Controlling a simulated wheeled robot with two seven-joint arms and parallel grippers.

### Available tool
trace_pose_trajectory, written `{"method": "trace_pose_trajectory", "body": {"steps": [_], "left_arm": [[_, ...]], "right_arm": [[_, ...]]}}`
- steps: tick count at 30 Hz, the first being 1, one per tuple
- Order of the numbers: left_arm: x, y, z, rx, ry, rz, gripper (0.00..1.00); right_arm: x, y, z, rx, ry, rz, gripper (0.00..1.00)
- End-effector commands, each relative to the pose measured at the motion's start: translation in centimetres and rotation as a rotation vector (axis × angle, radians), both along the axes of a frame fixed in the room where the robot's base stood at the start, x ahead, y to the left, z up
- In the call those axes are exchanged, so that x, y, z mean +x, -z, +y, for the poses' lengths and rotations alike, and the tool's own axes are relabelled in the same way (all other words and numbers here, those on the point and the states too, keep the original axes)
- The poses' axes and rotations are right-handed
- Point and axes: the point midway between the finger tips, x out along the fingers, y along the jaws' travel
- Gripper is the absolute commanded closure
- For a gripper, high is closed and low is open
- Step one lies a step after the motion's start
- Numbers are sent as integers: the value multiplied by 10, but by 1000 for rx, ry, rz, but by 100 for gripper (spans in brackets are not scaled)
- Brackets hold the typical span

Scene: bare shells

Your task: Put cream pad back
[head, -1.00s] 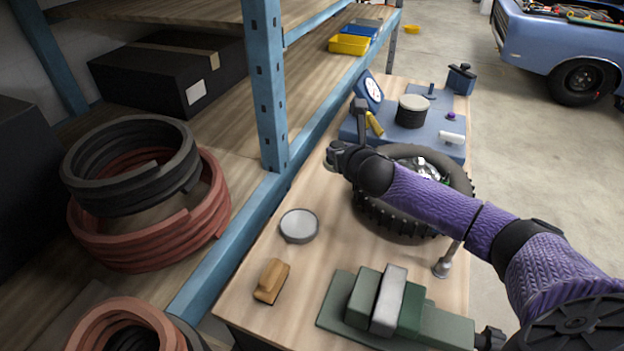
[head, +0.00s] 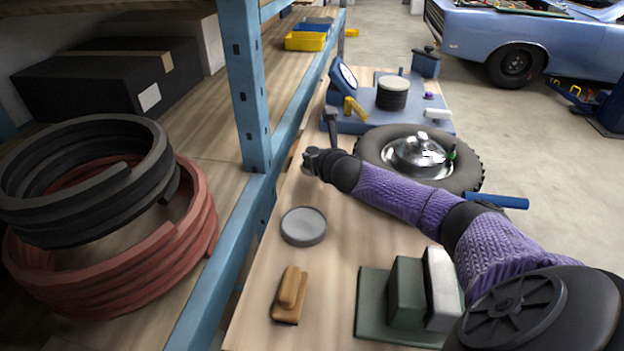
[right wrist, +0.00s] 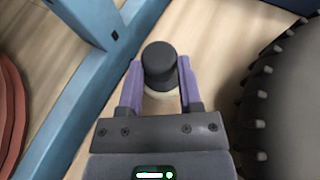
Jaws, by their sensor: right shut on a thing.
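My right gripper (right wrist: 160,92) is shut on a black round knob with a cream disc under it, which I take to be the cream pad (right wrist: 161,104). The knob stands between the two purple fingers in the right wrist view, over bare wood. How far the pad is above the wood, I cannot tell. In the head view the right gripper (head: 310,160) is left of the wheel and beyond a round grey disc (head: 303,227); the pad is mostly hidden there. My left gripper is not in view.
The tyred wheel (head: 468,150) lies right of the gripper. Behind is a blue tray (head: 350,124) with a cream-topped black stack (head: 393,85). A blue shelf post (head: 246,90) stands left. A tan block (head: 290,295) and green blocks (head: 407,285) lie nearer.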

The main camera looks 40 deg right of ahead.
Motion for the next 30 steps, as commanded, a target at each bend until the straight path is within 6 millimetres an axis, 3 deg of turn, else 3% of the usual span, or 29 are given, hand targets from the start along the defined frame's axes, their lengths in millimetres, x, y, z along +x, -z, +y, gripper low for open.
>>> {"method": "trace_pose_trajectory", "body": {"steps": [6,16,17,21,30], "left_arm": [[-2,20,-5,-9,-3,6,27],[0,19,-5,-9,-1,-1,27],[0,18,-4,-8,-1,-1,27],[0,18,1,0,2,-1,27],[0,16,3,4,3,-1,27]], "right_arm": [[0,40,0,3,1,2,100],[0,41,0,0,-1,0,100],[0,40,0,0,-1,0,49],[0,40,0,0,-1,0,20],[0,37,0,0,-1,0,20]]}}
